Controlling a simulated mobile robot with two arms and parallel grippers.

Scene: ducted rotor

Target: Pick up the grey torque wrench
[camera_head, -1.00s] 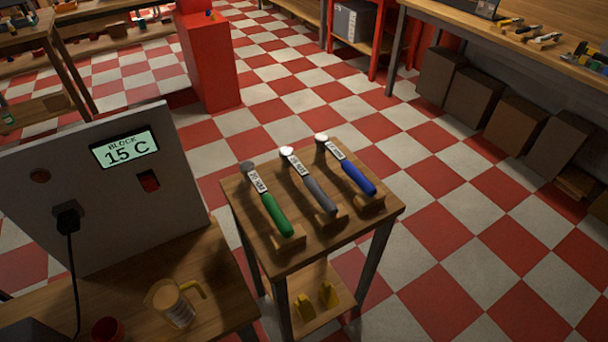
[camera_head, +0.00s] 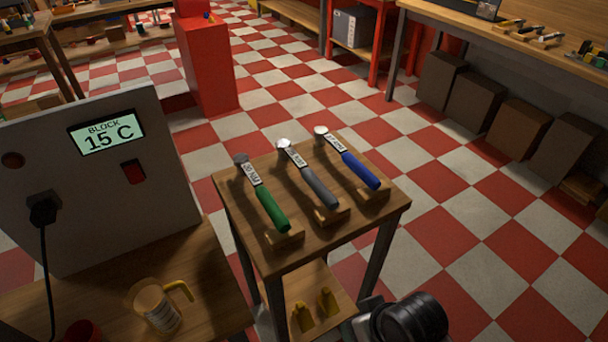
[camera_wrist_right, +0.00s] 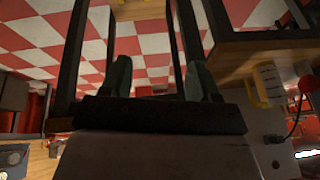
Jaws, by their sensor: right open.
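The grey torque wrench (camera_head: 320,188) lies on a small wooden table (camera_head: 256,246), between a green-handled wrench (camera_head: 271,208) and a blue-handled wrench (camera_head: 360,170). Its round head points to the back left and its grey handle rests on a wooden block. My right arm shows at the bottom right of the head view, low beside the table's front right leg. In the right wrist view my right gripper (camera_wrist_right: 158,78) has its two fingers apart with nothing between them. It is clear of the wrenches. My left gripper is not in view.
A panel (camera_head: 95,190) reading "BLOCK 15 C" stands on a bench at left, with a yellow-handled jug (camera_head: 155,305) in front. Yellow parts (camera_head: 314,312) sit on the small table's lower shelf. Checkered floor right of the table is free.

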